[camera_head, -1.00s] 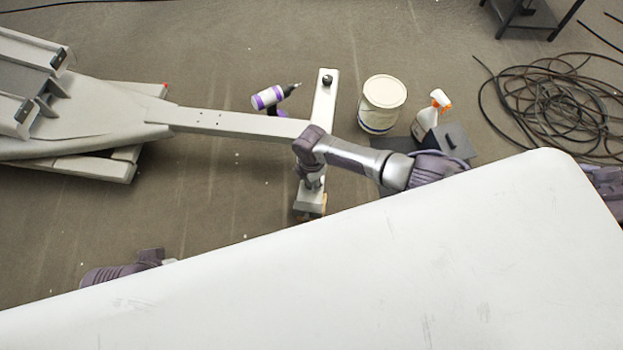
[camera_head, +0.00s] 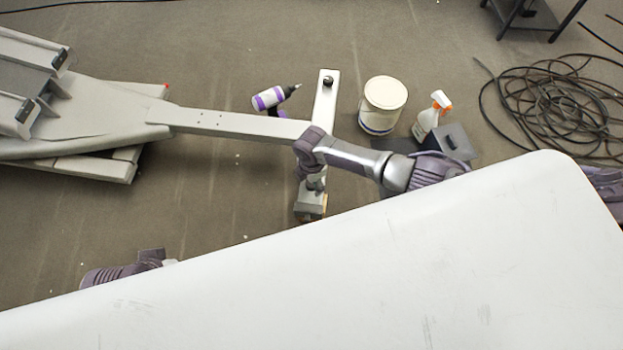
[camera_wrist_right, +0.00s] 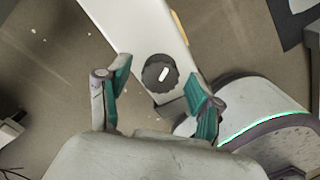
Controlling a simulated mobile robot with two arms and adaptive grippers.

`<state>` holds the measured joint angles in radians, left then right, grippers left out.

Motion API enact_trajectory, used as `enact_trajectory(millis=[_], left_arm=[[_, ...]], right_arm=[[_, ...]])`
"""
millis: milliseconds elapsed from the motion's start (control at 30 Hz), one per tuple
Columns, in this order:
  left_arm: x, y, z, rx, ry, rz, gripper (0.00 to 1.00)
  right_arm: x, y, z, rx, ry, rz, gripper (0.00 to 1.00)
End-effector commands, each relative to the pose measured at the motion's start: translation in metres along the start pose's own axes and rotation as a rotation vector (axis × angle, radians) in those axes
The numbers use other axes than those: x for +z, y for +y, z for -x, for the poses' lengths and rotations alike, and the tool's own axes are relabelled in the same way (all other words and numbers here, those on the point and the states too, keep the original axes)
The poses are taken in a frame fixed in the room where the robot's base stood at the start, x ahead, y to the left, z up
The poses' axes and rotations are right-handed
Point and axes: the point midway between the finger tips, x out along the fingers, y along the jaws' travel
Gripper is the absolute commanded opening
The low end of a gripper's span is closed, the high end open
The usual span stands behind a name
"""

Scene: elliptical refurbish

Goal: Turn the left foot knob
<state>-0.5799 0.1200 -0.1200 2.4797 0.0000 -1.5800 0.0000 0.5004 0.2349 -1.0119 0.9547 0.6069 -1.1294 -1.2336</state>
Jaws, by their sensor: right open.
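The elliptical's grey foot bar (camera_head: 323,105) lies across the end of its long beam. My right gripper (camera_wrist_right: 158,82) is open, with teal-padded fingers on either side of the knob. I cannot tell whether they touch it. In the head view my right gripper (camera_head: 314,183) is over the near end of the bar, and my arm hides that knob. Another black knob (camera_head: 327,82) stands on the far end. My left gripper is hidden.
A purple-and-white drill (camera_head: 269,98) lies left of the bar. A white bucket (camera_head: 383,104), a spray bottle (camera_head: 432,115) and a dark box (camera_head: 453,141) stand to the right. Coiled black cable (camera_head: 555,105) lies farther right. A large white surface (camera_head: 350,285) fills the foreground.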

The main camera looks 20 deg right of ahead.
Motion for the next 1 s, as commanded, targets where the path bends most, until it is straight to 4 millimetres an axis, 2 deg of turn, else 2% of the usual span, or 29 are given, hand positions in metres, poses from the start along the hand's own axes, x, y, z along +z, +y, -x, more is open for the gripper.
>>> enact_trajectory(millis=[133, 233, 500, 700, 1000], left_arm=[[0.000, 0.000, 0.000, 0.000, 0.000, 0.000, 0.40], [0.000, 0.000, 0.000, 0.000, 0.000, 0.000, 0.40], [0.000, 0.000, 0.000, 0.000, 0.000, 0.000, 0.40], [0.000, 0.000, 0.000, 0.000, 0.000, 0.000, 0.40], [0.000, 0.000, 0.000, 0.000, 0.000, 0.000, 0.40]], right_arm=[[0.001, 0.001, 0.007, 0.001, 0.000, -0.001, 0.65], [0.001, 0.001, 0.021, 0.003, 0.001, 0.001, 0.65], [0.001, 0.001, 0.079, 0.004, 0.000, 0.002, 0.65], [0.000, 0.001, 0.109, 0.002, 0.001, 0.001, 0.65], [0.000, 0.000, 0.120, -0.001, 0.000, 0.000, 0.65]])
